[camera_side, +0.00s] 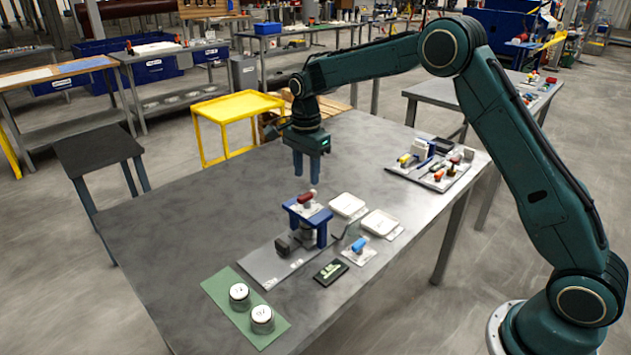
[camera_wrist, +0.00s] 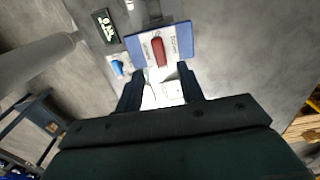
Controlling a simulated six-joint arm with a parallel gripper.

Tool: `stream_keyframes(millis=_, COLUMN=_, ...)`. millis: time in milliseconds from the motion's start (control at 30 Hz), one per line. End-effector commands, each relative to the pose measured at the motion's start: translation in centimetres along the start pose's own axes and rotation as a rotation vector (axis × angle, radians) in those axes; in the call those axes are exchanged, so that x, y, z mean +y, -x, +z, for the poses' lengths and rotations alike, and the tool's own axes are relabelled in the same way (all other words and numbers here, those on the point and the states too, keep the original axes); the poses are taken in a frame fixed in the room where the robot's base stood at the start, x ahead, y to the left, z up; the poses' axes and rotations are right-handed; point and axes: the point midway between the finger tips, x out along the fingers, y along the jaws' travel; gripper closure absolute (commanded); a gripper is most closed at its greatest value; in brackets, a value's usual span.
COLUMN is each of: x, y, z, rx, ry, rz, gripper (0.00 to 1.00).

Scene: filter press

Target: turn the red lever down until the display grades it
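The red lever (camera_side: 305,198) sits on top of the blue press frame (camera_side: 323,229), which stands on a grey base plate on the table. In the wrist view the red lever (camera_wrist: 159,51) lies on a white labelled plate, ahead of my fingertips. My gripper (camera_side: 306,180) hangs above and behind the press, fingers pointing down, apart from the lever. In the wrist view my gripper (camera_wrist: 163,80) shows two blue fingers spread with nothing between them. The black display (camera_side: 331,272) lies on the table in front of the press; its green marks are too small to read.
A blue-handled switch (camera_side: 359,246) is right of the press. Two round weights (camera_side: 262,316) stand on a green mat (camera_side: 217,285) at front left. A tray of small parts (camera_side: 400,172) is at the right. The table's left is clear.

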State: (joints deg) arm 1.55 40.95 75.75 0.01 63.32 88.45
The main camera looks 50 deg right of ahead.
Motion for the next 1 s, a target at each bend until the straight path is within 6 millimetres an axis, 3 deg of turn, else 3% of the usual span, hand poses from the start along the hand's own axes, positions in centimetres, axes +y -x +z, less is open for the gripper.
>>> stream_keyframes(millis=200, x=0.0, y=-3.3, z=0.0, rx=0.000, ry=0.000, rz=0.002, gripper=0.62)
stream_keyframes(millis=400, x=0.0, y=-5.0, z=0.0, rx=0.000, ry=0.000, rz=0.001, gripper=0.62)
stream_keyframes(millis=800, x=0.0, y=-5.5, z=0.0, rx=0.000, ry=0.000, rz=0.000, gripper=0.62)
stream_keyframes(millis=867, x=0.0, y=-5.5, z=0.0, rx=0.000, ry=0.000, rz=0.000, gripper=0.70)
stream_keyframes(millis=1000, x=0.0, y=-5.5, z=0.0, rx=0.000, ry=0.000, rz=0.000, gripper=0.97)
